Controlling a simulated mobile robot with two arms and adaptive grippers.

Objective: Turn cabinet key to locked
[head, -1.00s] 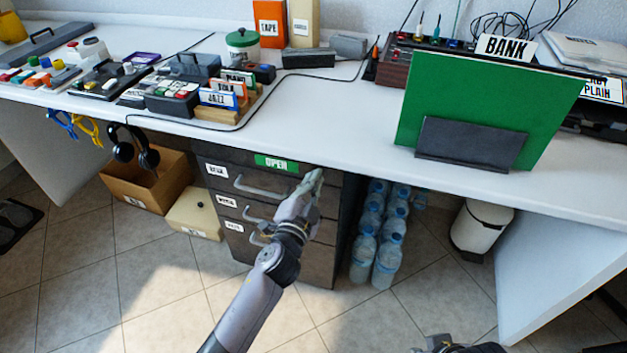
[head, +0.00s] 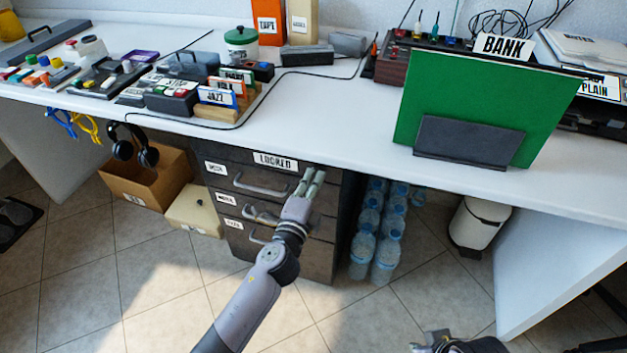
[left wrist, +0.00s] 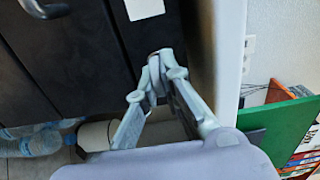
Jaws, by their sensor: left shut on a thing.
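The dark drawer cabinet (head: 322,228) stands under the white desk. Its top sign (head: 275,162) is white and reads LOCKED. My left gripper (head: 314,176) is at the upper right of the cabinet's front, beside the sign. In the left wrist view its two fingertips (left wrist: 160,72) come together against the dark front, shut on the cabinet key. The key is largely hidden between the fingers, so its angle is hard to see. Part of my right arm's end (head: 440,342) shows at the bottom edge; its fingers cannot be made out.
Drawer handles (head: 262,187) stick out left of my left gripper. Water bottles (head: 371,222) and a white bin (head: 480,225) stand on the floor to the right. The desk edge (head: 375,170) lies just above the gripper. The floor in front is clear.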

